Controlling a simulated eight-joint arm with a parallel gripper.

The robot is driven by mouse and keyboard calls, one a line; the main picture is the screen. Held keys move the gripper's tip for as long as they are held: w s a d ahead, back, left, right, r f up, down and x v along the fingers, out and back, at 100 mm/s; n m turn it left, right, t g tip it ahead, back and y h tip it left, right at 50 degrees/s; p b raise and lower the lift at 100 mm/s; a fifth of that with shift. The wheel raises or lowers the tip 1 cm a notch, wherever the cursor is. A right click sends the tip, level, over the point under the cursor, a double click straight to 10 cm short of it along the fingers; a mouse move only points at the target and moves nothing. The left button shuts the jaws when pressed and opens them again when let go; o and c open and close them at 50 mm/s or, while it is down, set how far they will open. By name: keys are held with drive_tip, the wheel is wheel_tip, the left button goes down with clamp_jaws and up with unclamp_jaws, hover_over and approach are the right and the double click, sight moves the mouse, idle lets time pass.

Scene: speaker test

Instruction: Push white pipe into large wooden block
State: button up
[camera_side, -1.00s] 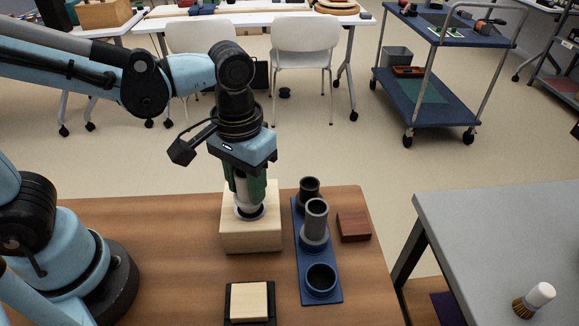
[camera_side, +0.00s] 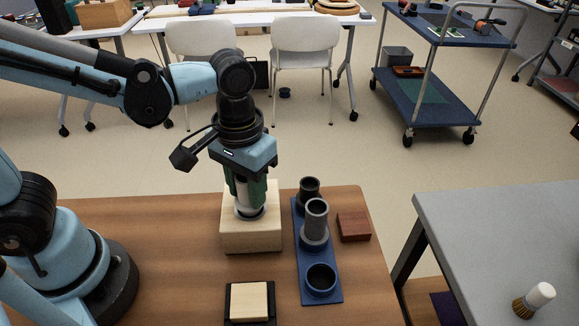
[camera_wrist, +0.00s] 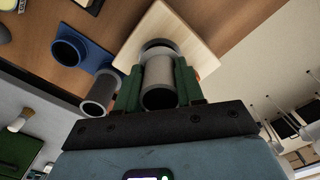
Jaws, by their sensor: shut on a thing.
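The large wooden block (camera_side: 252,236), pale and squared, stands on the brown table. The white pipe (camera_side: 241,190) is between the green fingers of my gripper (camera_side: 249,200), directly above the block. In the wrist view the pipe (camera_wrist: 158,92) looks pale grey, with its open near end facing the camera. My gripper (camera_wrist: 158,80) is shut on it. The pipe's lower end is at a round opening in the face of the block (camera_wrist: 192,35). How deep it sits there is hidden by the fingers and the pipe itself.
Right of the block, a blue rack (camera_side: 318,288) has several round sockets, with a grey pipe (camera_side: 316,216) standing in the middle one. A dark red-brown block (camera_side: 354,226) lies beyond it. A small pale block on a black tray (camera_side: 249,300) lies in front.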

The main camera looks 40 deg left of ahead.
drive_tip(key=shift+f, duration=0.95)
idle(1.1)
drive_tip(key=o, duration=1.1)
drive_tip(key=shift+r, duration=0.1)
drive_tip(key=shift+r, duration=3.7)
drive_tip(key=a+t, duration=0.2)
drive_tip(key=a, duration=0.2)
drive_tip(key=w+a+f+t, duration=0.1)
drive_tip(key=a+t, duration=0.1)
drive_tip(key=a, duration=0.1)
drive_tip(key=w+a+m+t, duration=0.1)
drive_tip(key=a+t, duration=0.2)
drive_tip(key=a, duration=0.1)
drive_tip(key=shift+a+f, duration=0.15)
drive_tip(key=shift+a, duration=0.2)
